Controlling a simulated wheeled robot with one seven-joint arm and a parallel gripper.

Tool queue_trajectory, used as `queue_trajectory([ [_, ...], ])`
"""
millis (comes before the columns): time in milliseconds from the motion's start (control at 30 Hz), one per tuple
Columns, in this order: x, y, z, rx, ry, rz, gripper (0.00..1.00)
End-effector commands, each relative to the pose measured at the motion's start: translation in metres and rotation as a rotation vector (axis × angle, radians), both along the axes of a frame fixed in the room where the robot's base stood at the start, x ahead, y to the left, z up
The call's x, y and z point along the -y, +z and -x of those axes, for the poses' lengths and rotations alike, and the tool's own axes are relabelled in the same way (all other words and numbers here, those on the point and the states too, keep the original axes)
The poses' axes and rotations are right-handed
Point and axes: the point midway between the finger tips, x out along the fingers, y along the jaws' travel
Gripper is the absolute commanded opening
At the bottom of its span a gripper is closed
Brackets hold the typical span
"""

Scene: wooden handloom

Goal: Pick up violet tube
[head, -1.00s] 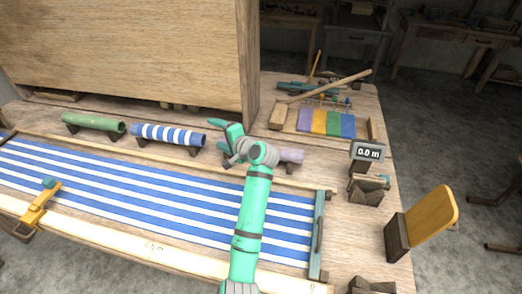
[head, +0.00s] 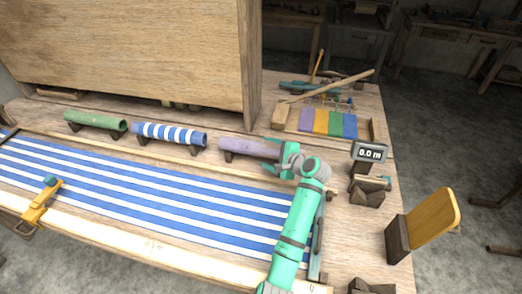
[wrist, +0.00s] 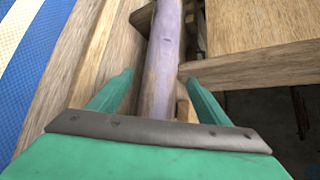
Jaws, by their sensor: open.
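The violet tube (head: 250,148) lies on dark wooden rests behind the striped cloth in the head view. Its right end is hidden by my gripper. In the wrist view the violet tube (wrist: 165,50) runs lengthwise between the two green fingers. My gripper (head: 278,157) is at the tube's right end in the head view. In the wrist view my gripper (wrist: 158,84) is open, with one finger on each side of the tube and a gap beside it. I cannot tell how far the fingers reach down around it.
A blue-and-white striped tube (head: 168,134) and a green tube (head: 95,121) lie in a row to the left. The striped cloth (head: 150,190) spans the loom in front. A wooden panel (head: 130,60) stands behind. A display (head: 369,153) stands to the right.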

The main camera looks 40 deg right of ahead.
Motion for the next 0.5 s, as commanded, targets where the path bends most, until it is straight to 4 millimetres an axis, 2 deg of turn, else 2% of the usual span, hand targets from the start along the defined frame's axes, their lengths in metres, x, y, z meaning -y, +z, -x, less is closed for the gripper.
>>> queue_trajectory([
  [500,0.001,-0.023,-0.047,0.0,-0.001,0.001,0.71],
])
